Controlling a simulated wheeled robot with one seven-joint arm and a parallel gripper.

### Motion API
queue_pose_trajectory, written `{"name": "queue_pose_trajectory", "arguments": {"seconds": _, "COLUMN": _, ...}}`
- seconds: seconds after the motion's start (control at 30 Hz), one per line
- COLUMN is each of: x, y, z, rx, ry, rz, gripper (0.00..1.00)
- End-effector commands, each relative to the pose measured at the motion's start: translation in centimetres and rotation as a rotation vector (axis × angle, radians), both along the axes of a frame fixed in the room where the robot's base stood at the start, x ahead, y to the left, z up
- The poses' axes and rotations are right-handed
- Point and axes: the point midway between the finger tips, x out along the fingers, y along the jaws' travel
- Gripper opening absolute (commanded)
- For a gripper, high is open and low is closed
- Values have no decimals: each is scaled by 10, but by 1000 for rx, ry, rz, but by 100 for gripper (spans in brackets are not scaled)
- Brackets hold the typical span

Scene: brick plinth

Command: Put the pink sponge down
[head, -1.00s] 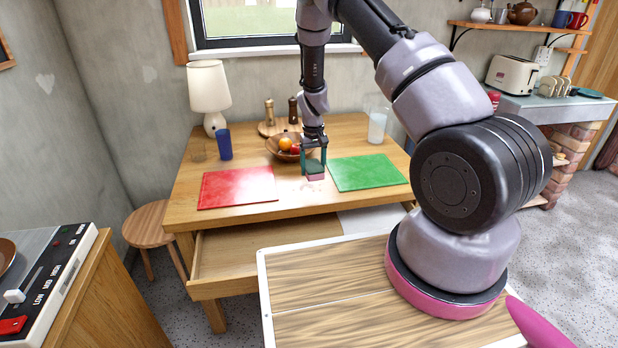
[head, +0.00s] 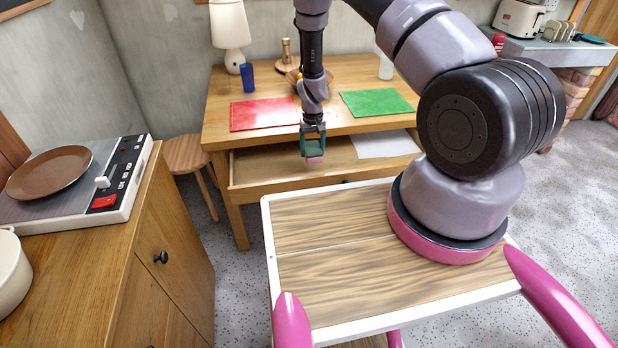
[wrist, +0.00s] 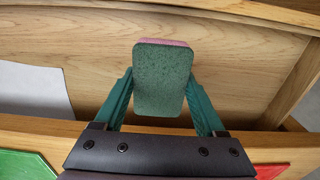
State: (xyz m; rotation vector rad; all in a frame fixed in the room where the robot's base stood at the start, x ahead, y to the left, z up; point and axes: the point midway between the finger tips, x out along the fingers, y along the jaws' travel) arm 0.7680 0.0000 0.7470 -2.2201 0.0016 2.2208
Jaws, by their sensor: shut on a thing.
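The pink sponge (head: 315,159) is held at the tips of my gripper (head: 313,150). In the wrist view the sponge (wrist: 162,80) shows a green scouring face and a thin pink edge between the two green fingers. My gripper is shut on it. In the head view the sponge appears over the open drawer (head: 255,170) of the wooden table. In the wrist view the bare drawer floor (wrist: 235,60) lies behind the sponge, and I see a gap between them, though its depth is hard to judge.
A white sheet (head: 385,145) lies in the drawer's right part. A stool (head: 186,155) stands left of the table. My wood-topped base is in front.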

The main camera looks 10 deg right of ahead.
Motion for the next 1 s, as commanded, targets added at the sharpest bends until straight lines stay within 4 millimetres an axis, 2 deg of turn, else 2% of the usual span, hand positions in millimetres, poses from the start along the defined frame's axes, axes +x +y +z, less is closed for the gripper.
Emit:
{"name": "queue_pose_trajectory", "arguments": {"seconds": 0.1, "x": -1, "y": 0, "z": -26, "rx": -1, "ry": 3, "rz": -1, "gripper": 12}}
{"name": "queue_pose_trajectory", "arguments": {"seconds": 0.2, "x": -1, "y": 0, "z": -40, "rx": -1, "ry": 2, "rz": 0, "gripper": 12}}
{"name": "queue_pose_trajectory", "arguments": {"seconds": 0.43, "x": -1, "y": -1, "z": -58, "rx": -1, "ry": 1, "rz": 0, "gripper": 12}}
{"name": "queue_pose_trajectory", "arguments": {"seconds": 0.6, "x": -1, "y": -1, "z": -82, "rx": -1, "ry": 2, "rz": -1, "gripper": 12}}
{"name": "queue_pose_trajectory", "arguments": {"seconds": 0.97, "x": -1, "y": -1, "z": -87, "rx": 0, "ry": 1, "rz": -1, "gripper": 12}}
{"name": "queue_pose_trajectory", "arguments": {"seconds": 1.0, "x": 0, "y": -1, "z": -88, "rx": 0, "ry": 1, "rz": -1, "gripper": 76}}
